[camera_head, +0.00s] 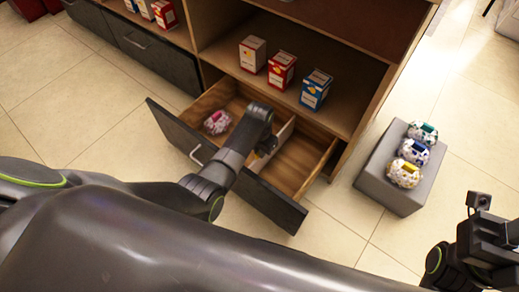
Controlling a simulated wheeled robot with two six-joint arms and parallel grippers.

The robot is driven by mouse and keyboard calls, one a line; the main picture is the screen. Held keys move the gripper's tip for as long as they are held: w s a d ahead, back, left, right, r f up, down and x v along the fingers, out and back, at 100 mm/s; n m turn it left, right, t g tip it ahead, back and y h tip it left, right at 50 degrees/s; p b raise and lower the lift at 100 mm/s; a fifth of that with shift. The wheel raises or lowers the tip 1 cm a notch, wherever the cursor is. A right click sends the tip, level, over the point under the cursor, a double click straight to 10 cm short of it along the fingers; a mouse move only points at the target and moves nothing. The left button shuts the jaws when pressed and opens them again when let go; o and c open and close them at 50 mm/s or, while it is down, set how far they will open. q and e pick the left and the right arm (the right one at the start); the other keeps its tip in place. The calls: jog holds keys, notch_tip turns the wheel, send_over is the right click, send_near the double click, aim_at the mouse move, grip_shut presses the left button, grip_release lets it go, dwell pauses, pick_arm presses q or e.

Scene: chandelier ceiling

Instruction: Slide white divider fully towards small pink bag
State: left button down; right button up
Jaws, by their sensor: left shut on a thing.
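The white divider (284,133) stands across the inside of the open drawer (311,168), near its middle. My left arm reaches over the drawer front, and my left gripper (266,148) is at the divider, shut on it; the arm hides part of the contact. The small pink bag (217,122) lies in the drawer's left compartment, left of the divider and apart from it. The compartment right of the divider is empty. My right gripper (479,201) is at the right edge, far from the drawer; its fingers are not clear.
Boxes stand on the shelf above the drawer: a white and red one (253,54), a red one (281,70) and a blue one (315,90). A grey stool (388,188) at right holds several patterned bags (404,173). The tiled floor between drawer and stool is clear.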

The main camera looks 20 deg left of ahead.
pick_arm(q)
jog(key=w+a, duration=0.3)
jog(key=a, duration=0.6)
jog(key=w+a+b, duration=0.1)
jog(key=w+a, duration=0.3)
jog(key=a, duration=0.6)
jog(key=shift+a, duration=0.15)
jog(key=c, duration=1.5)
grip_release()
jog(key=shift+a, duration=0.15)
jog(key=shift+r, duration=0.15)
